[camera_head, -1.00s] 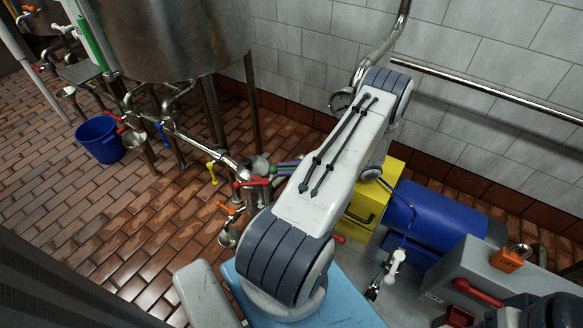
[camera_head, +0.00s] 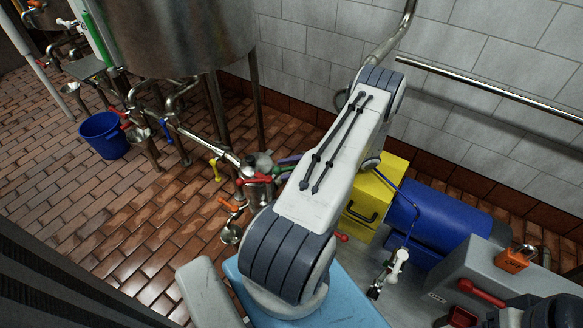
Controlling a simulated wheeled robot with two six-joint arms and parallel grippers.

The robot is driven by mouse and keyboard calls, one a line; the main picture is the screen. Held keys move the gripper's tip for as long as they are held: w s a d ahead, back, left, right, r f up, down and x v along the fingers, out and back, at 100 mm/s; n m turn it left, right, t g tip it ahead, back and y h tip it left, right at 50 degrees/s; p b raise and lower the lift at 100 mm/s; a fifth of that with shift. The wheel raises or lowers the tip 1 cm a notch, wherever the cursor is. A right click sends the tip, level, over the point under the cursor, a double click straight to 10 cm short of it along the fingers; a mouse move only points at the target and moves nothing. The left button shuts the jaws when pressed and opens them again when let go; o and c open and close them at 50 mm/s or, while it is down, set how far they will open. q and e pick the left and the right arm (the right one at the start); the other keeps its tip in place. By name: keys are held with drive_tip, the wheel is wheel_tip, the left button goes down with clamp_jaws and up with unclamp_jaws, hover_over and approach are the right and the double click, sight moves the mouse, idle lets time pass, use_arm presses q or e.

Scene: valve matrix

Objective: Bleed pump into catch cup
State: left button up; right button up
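A steel pump-like body (camera_head: 258,184) with a red handle (camera_head: 252,180) stands left of my arm. Below it is an orange handle (camera_head: 228,204), with a small metal cup (camera_head: 231,235) under it. I cannot tell for sure that this is the catch cup. A blue cylinder (camera_head: 440,225), possibly a pump motor, lies right of my arm, with a white-handled tap (camera_head: 400,255) in front. My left arm rises through the middle of the head view. Its gripper cannot be made out clearly, and its fingers seem hidden behind the arm. My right gripper is not in view.
A yellow box (camera_head: 372,207) stands behind my arm. A grey box (camera_head: 470,270) with an orange padlock (camera_head: 515,260) is at the right. A blue bucket (camera_head: 104,136) stands under the pipes at the left. A tank (camera_head: 180,40) rises behind. The brick floor (camera_head: 110,240) is open at front left.

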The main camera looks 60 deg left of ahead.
use_arm(q)
drive_tip(key=shift+w+d, duration=0.1)
drive_tip(key=shift+w, duration=0.05)
drive_tip(key=v, duration=1)
drive_tip(key=shift+w, duration=0.15)
drive_tip(key=shift+f, duration=0.1)
